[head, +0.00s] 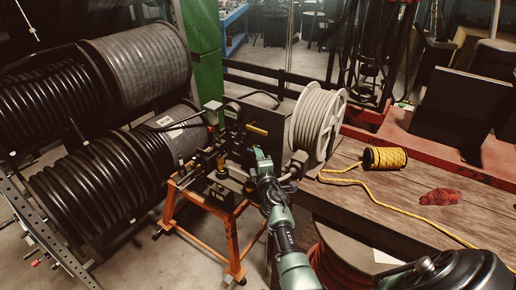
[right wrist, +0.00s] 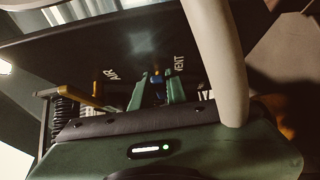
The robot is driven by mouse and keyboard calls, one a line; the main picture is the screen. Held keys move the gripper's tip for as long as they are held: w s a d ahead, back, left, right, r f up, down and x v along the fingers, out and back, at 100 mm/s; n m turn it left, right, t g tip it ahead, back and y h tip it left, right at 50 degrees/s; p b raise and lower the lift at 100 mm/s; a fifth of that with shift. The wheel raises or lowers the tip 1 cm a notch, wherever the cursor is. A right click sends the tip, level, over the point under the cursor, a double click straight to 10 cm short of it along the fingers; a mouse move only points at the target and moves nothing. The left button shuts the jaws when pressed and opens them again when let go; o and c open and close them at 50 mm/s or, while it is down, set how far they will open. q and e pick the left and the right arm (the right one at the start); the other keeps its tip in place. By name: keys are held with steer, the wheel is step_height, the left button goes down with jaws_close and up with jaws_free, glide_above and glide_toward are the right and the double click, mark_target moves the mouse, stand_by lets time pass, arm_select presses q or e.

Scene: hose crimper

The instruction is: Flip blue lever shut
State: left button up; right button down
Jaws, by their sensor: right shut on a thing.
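The hose crimper (head: 222,180) stands on an orange metal stand (head: 232,240) in the middle of the head view. My right gripper (head: 262,160) reaches its right side from below. In the right wrist view the green fingers of my right gripper (right wrist: 156,92) are closed around the small blue lever (right wrist: 157,73), in front of a dark panel marked AIR and VENT. Only a little of the blue lever shows between the fingers. In the head view the gripper hides it. My left gripper is not in view.
A yellow lever (head: 257,129) sits close to my right gripper. A thick pale hose (right wrist: 222,60) crosses the wrist view on the right. A hose reel (head: 317,122) and a wooden table (head: 370,205) with yellow rope (head: 385,158) stand right. Large black hose spools (head: 95,185) stand left.

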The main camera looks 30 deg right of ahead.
steer(key=c, duration=1.4)
jaws_free()
steer(key=p+v, duration=0.1)
steer(key=v, duration=0.6)
steer(key=shift+s, duration=0.4)
steer(key=shift+a, duration=0.15)
